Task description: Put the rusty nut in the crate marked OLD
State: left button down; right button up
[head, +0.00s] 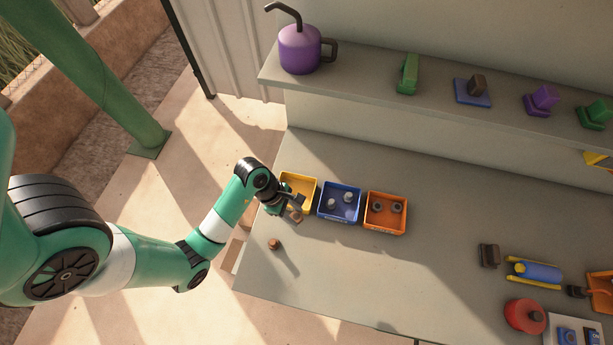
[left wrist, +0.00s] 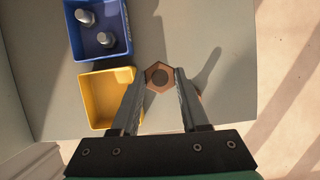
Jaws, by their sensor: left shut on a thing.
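My left gripper (head: 294,208) is shut on a brown, rusty-looking hex nut, just in front of the yellow crate. The yellow crate (head: 300,179) looks empty in the left wrist view (left wrist: 105,98). The blue crate (head: 338,201) holds two grey bolts. The orange crate (head: 386,212) holds two dark grey nuts. No OLD marking is readable on any crate. My right gripper is not in view.
A small brown piece (head: 274,244) stands on the bench near its left edge, partly hidden by a finger in the wrist view. A red round container (head: 525,315) and a blue cylinder (head: 540,271) are at the right. The bench middle is clear.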

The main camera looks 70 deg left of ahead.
pick_arm(q)
jog(key=shift+a+f, duration=0.4)
jog(key=shift+a, duration=0.2)
jog(key=shift+s+n, duration=0.15)
jog(key=shift+n, duration=0.15)
jog(key=w+a+f+b, duration=0.1)
jog(key=w+a+f, duration=0.1)
jog(key=a+f, duration=0.1)
jog(key=w+a+f+b, duration=0.2)
jog(key=w+a+f, duration=0.1)
jog(key=a, duration=0.1)
jog(key=w+a+f+b, duration=0.2)
jog(key=a+f, duration=0.1)
jog(key=shift+w+a+f, duration=0.15)
jog(key=shift+w+a, duration=0.15)
jog(key=shift+w, duration=0.05)
jog(key=shift+w+a+f, duration=0.1)
jog(key=shift+a, duration=0.05)
jog(key=shift+w+a+f+b, duration=0.1)
jog(key=shift+f+b, duration=0.15)
jog(key=shift+b, duration=0.15)
notch_tip(320, 180, down, 3)
jog(key=shift+f+b, duration=0.1)
jog(key=shift+b, duration=0.5)
